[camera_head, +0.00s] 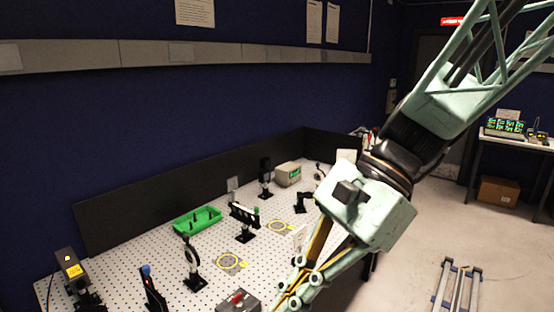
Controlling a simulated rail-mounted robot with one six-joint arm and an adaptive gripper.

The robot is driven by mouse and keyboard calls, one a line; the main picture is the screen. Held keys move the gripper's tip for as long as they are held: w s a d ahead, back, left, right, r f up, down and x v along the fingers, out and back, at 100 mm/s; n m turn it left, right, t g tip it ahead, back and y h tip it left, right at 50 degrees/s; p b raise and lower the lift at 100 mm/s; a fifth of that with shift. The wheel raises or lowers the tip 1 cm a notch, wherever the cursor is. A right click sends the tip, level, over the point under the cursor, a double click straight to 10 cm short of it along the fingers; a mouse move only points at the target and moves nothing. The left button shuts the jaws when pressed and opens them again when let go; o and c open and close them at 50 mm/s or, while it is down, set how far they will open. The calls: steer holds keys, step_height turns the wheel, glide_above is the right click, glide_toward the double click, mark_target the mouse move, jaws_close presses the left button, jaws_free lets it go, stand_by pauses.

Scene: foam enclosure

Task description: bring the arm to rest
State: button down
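My arm (430,110) reaches down from the upper right of the head view, pale green with dark joints. My gripper (295,294) is at the bottom middle, in front of the right part of the perforated optical table (218,268). Its fingers run down and left to the picture's lower edge. Their tips are not clearly shown, so I cannot tell whether it is open or shut, or whether it touches or holds anything.
On the table stand a green tray (197,221), a beige box (288,174), a yellow-faced device (72,268), a grey box with a red top (239,302) and several black optic mounts. A black panel (170,199) edges the back. Floor shows at right.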

steer(key=s+d+r+n+t+h+b, duration=0.1)
steer(key=s+d+n+t+h, duration=0.2)
steer(key=d, duration=0.6)
steer(key=s+d+r+n+t+h+b, duration=0.1)
steer(key=s+d+n+t+h, duration=0.3)
steer(key=s+d+n, duration=0.2)
steer(key=d+n, duration=0.2)
steer(key=d, duration=0.2)
steer(key=shift+s+d+n+b, duration=0.2)
steer(key=shift+d+n+b, duration=0.1)
steer(key=shift+b, duration=0.05)
steer(key=shift+r, duration=0.15)
stand_by(2.9)
